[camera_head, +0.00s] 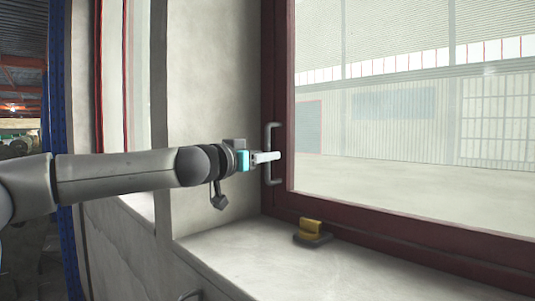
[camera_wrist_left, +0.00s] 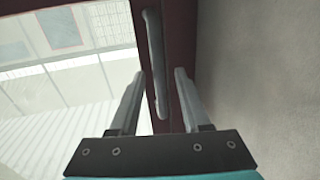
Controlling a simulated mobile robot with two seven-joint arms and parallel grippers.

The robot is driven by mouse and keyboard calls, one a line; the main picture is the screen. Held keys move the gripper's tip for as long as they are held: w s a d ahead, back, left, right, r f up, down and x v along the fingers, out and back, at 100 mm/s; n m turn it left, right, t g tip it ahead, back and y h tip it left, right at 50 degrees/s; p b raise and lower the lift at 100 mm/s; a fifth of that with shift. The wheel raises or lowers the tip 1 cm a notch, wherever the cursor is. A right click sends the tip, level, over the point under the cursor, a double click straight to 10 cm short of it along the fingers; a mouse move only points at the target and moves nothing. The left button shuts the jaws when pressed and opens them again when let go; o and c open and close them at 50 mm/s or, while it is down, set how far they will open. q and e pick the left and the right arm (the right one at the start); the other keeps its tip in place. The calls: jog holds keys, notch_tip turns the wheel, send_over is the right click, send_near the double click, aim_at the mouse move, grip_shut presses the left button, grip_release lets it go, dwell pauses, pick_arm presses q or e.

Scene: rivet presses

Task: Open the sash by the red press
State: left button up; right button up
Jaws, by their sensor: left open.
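The sash (camera_head: 280,90) is a dark red window frame with a large clear pane, and it looks closed. A grey upright bar handle (camera_head: 270,135) is on its left stile. My left gripper (camera_head: 277,156) reaches it from the left, its fingers at the handle's middle. In the left wrist view, my left gripper (camera_wrist_left: 160,74) is open, with the handle (camera_wrist_left: 154,50) between its two fingers. A gap shows between the handle and the right finger; I cannot tell whether the left finger touches it. The red press and my right gripper are not in view.
A yellow block on a dark base (camera_head: 311,230) stands on the pale sill (camera_head: 235,257) below the sash. A plain wall (camera_head: 212,80) is left of the window. Another window (camera_head: 137,75) and a blue upright (camera_head: 60,120) are further left.

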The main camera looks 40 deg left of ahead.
pick_arm(q)
jog(key=shift+w, duration=0.9)
jog(key=shift+c, duration=0.3)
grip_shut()
dwell(0.8)
